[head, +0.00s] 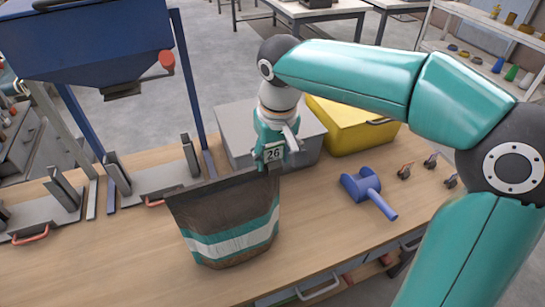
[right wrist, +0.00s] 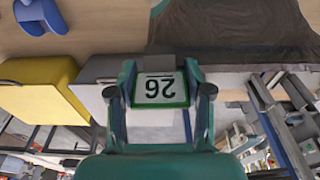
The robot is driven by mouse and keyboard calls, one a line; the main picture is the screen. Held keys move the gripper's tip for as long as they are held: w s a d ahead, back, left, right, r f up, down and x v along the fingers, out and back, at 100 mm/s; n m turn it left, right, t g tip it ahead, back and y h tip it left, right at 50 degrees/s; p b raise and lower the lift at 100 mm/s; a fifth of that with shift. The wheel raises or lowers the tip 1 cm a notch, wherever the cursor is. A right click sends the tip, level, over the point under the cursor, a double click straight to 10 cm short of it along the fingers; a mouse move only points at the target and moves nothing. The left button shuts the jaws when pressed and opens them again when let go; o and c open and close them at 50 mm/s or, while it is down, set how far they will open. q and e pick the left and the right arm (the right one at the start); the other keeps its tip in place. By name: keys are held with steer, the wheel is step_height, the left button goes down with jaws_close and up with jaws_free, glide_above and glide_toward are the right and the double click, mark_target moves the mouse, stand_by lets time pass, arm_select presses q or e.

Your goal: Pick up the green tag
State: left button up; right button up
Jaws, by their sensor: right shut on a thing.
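The green tag (right wrist: 160,90) has a white face with a dark 26 and a green border. It sits between the two fingers of my right gripper (right wrist: 160,82), which is shut on it. In the head view my right gripper (head: 272,158) points down at the upper right corner of a dark bag (head: 225,205) with teal and white bands. I cannot tell whether the tag or fingertips touch the bag. The bag stands upright on the wooden bench and shows at the top of the right wrist view. My left gripper is not in view.
A grey bin (head: 233,128) and a yellow bin (head: 345,125) stand behind the gripper. A blue hopper (head: 90,40) and metal clamp fixtures (head: 150,182) are at left.

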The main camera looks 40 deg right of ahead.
step_height(320, 180, up, 18)
steer(key=p, duration=0.3)
step_height(320, 180, up, 6)
steer(key=p, duration=0.6)
glide_above(273, 146)
